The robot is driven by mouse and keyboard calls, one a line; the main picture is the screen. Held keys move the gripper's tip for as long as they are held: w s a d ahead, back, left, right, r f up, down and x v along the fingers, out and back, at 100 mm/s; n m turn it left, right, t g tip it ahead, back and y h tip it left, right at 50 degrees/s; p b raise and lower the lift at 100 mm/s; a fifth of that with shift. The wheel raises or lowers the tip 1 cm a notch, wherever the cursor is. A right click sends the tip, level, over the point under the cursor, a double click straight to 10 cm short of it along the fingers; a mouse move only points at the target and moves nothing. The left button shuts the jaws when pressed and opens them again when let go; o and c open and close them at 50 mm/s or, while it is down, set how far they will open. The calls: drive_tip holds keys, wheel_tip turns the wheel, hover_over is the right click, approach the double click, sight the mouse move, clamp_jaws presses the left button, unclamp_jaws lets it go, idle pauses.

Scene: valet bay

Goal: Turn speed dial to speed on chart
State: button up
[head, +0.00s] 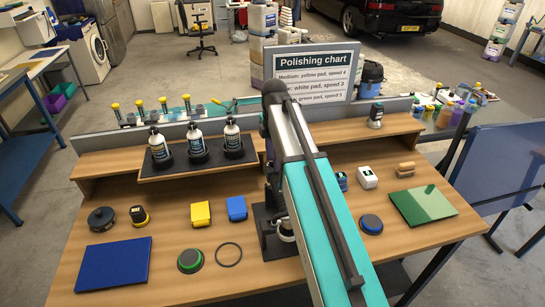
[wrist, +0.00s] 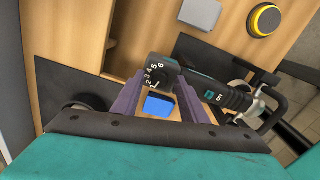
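The speed dial (wrist: 164,73) is a black knob with white numbers, 2 to 6 readable, at the end of the black and teal polisher (wrist: 228,98), which is marked ON. A small white mark is near the 2; the setting is unclear. My gripper's purple-grey fingers (wrist: 157,94) are apart, with their ends close about the dial. The dial hides the tips, so I cannot tell if they press on it. The polishing chart (head: 315,61) lists yellow pad speed 4, white pad speed 3 and green pad speed 5. My arm hides part of it and the dial in the head view.
A bottle rack (head: 170,170) stands left of my arm. Green-rimmed (head: 190,260) and blue-rimmed (head: 371,224) round pads, a blue panel (head: 113,264) and a green panel (head: 423,205) lie on the bench (head: 220,284). A yellow-rimmed disc (wrist: 265,19) shows in the wrist view.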

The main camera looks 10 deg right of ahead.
clamp_jaws()
drive_tip(key=shift+a, duration=0.1)
drive_tip(key=shift+m, duration=0.5)
drive_tip(key=m, duration=1)
drive_tip(key=shift+m, duration=0.4)
